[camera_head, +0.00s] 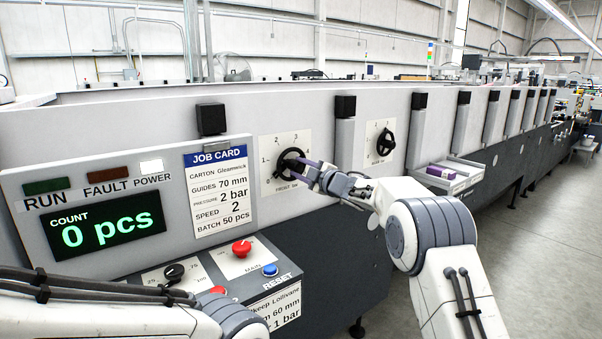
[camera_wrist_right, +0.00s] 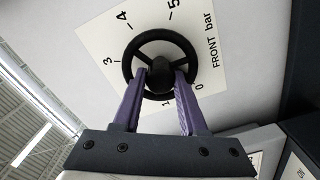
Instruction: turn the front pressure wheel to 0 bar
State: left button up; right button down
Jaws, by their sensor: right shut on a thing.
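The front pressure wheel (camera_head: 289,164) is a black spoked handwheel on a white scale plate on the machine's side. The right wrist view shows the wheel (camera_wrist_right: 160,38) close up, with the numbers and "FRONT bar" on its plate (camera_wrist_right: 103,34). My right gripper (camera_head: 309,168) is at the wheel. Its purple fingers, also in the right wrist view (camera_wrist_right: 160,80), are shut on the wheel's inner part, either side of the hub. I cannot make out a pointer, so the setting is unclear. My left arm shows at the lower left; its gripper is not visible.
A job card (camera_head: 219,190) reads pressure 2 bar. The display (camera_head: 104,226) reads 0 pcs. Below are a red button (camera_head: 241,248), a blue reset button (camera_head: 270,269) and a black knob (camera_head: 173,271). A tray (camera_head: 447,181) juts out right.

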jog(key=shift+d, duration=0.15)
dwell(0.3)
jog(key=shift+c, duration=2.2)
grip_release()
jog(key=shift+w, duration=0.1)
jog(key=shift+s+d, duration=0.15)
jog(key=shift+s, duration=0.15)
jog(key=b+v, duration=0.3)
jog(key=v, duration=0.6)
jog(key=shift+s+d, duration=0.2)
jog(key=shift+s, duration=0.15)
